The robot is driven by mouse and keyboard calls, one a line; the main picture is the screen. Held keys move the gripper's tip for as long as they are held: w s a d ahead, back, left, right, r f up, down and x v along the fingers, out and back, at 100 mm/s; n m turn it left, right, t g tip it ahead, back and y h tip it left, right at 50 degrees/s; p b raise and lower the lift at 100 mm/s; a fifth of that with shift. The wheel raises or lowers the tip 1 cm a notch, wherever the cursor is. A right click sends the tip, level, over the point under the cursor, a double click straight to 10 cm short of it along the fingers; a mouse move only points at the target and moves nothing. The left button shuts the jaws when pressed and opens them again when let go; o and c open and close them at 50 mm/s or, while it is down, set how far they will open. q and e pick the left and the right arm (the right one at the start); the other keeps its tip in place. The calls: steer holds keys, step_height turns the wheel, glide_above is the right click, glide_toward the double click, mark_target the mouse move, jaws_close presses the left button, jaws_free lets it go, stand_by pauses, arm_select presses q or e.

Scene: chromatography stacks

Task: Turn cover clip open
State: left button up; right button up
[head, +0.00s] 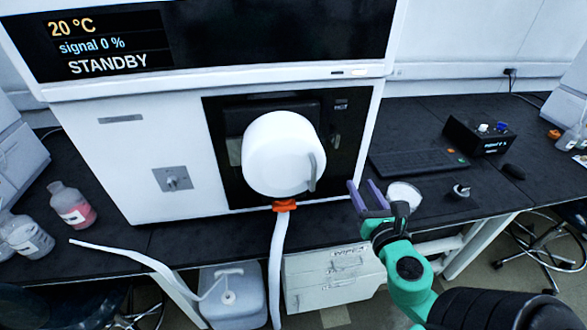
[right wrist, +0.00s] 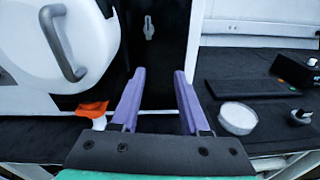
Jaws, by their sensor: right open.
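A white round cover (head: 283,155) with a grey bar handle sits on the black front panel of the white instrument. A small grey clip (right wrist: 149,28) is on the black panel right of the cover and looks upright in the right wrist view. In the head view the clip (head: 336,141) is small and its exact position is hard to tell. My right gripper (head: 365,192) is open and empty, with purple fingers, below and right of the cover. In the right wrist view its fingers (right wrist: 158,78) point toward the panel below the clip, apart from it. My left gripper is not in view.
An orange fitting (head: 285,205) with a white hose hangs under the cover. A white dish (head: 405,194), a keyboard (head: 418,160) and a black box (head: 480,135) lie on the dark bench at right. Bottles (head: 72,205) stand at left.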

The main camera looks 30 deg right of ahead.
step_height(320, 180, up, 3)
steer(key=a+n+t, duration=0.1)
steer(key=a+n, duration=0.1)
steer(key=a, duration=0.1)
steer(key=p, duration=0.3)
glide_toward(337, 143)
steer(key=p+x, duration=0.1)
steer(key=x, duration=0.8)
steer(key=shift+s+r+p, duration=0.1)
steer(key=shift+p, duration=0.25)
steer(key=shift+w+d, duration=0.2)
steer(key=shift+w, duration=0.05)
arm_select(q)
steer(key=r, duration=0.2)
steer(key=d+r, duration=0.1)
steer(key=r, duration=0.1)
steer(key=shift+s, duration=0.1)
arm_select(e)
steer(key=shift+a, duration=0.1)
steer(key=shift+c, duration=0.3)
jaws_close()
